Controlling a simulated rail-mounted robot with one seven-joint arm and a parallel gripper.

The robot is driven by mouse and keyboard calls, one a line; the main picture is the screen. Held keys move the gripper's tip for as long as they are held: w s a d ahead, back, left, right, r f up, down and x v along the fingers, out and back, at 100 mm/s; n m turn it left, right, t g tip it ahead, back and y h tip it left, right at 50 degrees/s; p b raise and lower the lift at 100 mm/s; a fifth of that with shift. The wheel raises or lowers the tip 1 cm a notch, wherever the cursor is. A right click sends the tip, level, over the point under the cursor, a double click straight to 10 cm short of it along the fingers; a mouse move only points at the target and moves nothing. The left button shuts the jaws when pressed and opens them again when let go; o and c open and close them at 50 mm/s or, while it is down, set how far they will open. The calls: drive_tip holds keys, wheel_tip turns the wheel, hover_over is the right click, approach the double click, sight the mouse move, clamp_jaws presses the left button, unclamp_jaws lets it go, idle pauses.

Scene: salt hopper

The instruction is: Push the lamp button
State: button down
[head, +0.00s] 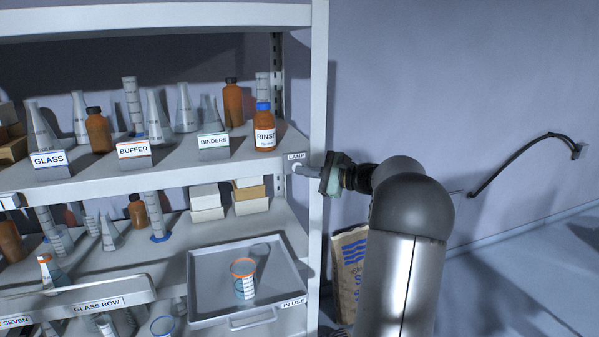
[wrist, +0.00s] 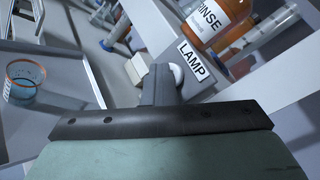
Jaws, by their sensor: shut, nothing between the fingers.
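A white round lamp button (wrist: 177,73) sits just beside that label, partly hidden behind my fingers. In the wrist view, the tips of my gripper (wrist: 161,75) overlap the button's left side. I cannot tell whether they touch it or stop just short.
An orange RINSE bottle (head: 264,130) stands on the shelf above the label. Below, a pulled-out grey IN USE tray (head: 212,280) holds an orange-rimmed beaker (head: 243,282). A paper sack (head: 350,270) stands behind my arm. The wall to the right is mostly clear.

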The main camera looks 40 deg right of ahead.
drive_tip(key=shift+s+f, duration=0.1)
drive_tip(key=shift+s, duration=0.05)
drive_tip(key=s+a+b, duration=0.2)
drive_tip(key=s+b, duration=0.1)
drive_tip(key=s, duration=0.2)
drive_tip(key=shift+s, duration=0.35)
idle(0.6)
drive_tip(key=s+a+f+n+g, duration=0.2)
drive_tip(key=a+f+n+g, duration=0.25)
drive_tip(key=a, duration=0.85)
drive_tip(key=s+a+f+n+g, duration=0.25)
drive_tip(key=a+f+g, duration=0.3)
drive_tip(key=a, duration=0.65)
drive_tip(key=s+a+f+n+g+h, duration=0.2)
drive_tip(key=s+f+n, duration=0.4)
drive_tip(key=s, duration=0.3)
drive_tip(key=s+a+f+n+g+h, duration=0.3)
drive_tip(key=s+a+f+n+h, duration=0.2)
drive_tip(key=s, duration=0.5)
drive_tip(key=shift+s+a+f+n, duration=0.15)
drive_tip(key=shift+a+f+n, duration=0.2)
drive_tip(key=shift+a+n, duration=0.7)
drive_tip(key=shift+d, duration=0.1)
